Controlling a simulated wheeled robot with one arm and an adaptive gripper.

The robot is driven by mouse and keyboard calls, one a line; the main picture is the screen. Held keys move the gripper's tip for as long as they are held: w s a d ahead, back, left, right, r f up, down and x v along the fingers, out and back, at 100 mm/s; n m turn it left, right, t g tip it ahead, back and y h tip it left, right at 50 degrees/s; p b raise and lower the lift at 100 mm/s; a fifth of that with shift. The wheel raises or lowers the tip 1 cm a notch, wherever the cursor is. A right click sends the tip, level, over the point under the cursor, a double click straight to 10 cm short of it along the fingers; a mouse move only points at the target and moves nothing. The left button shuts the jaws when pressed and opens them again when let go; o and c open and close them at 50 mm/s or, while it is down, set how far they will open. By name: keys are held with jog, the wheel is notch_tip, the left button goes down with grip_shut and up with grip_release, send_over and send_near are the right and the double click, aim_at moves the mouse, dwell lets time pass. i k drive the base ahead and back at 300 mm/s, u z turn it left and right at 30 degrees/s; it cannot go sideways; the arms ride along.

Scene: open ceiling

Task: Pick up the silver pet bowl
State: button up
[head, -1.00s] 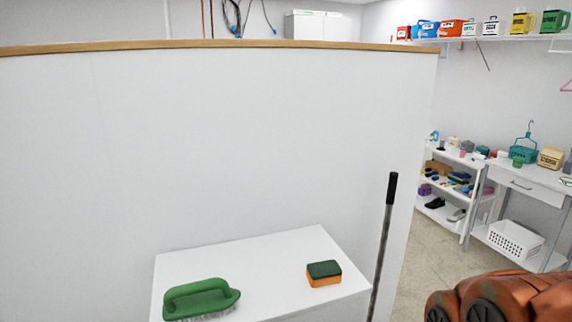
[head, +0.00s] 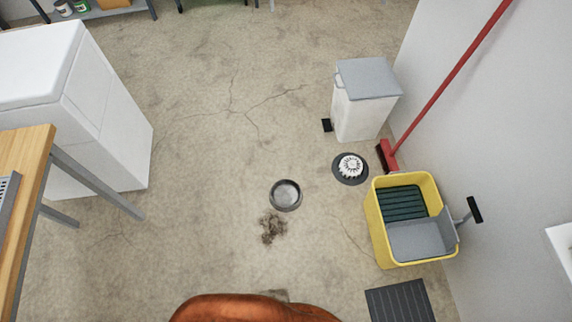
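A round silver pet bowl (head: 286,195) with a dark rim sits on the concrete floor near the middle of the head view. It looks empty. An orange part of my own arm shows at the bottom edge of the view, below the bowl and apart from it. My gripper's fingers are not visible.
A dark pile of dirt (head: 272,228) lies just below the bowl. To the right are a white bin (head: 362,112), a dark disc with a white top (head: 350,167), a yellow mop bucket (head: 379,235), a red broom (head: 440,88) and a grey mat (head: 400,302). A white appliance (head: 105,130) and wooden table (head: 30,200) stand left.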

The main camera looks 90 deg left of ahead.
aim_at(285, 195)
jog(key=u, duration=3.2)
jog(key=k, duration=0.6)
jog(key=u, duration=0.6)
jog(key=i, duration=1.35)
jog(key=z, duration=0.2)
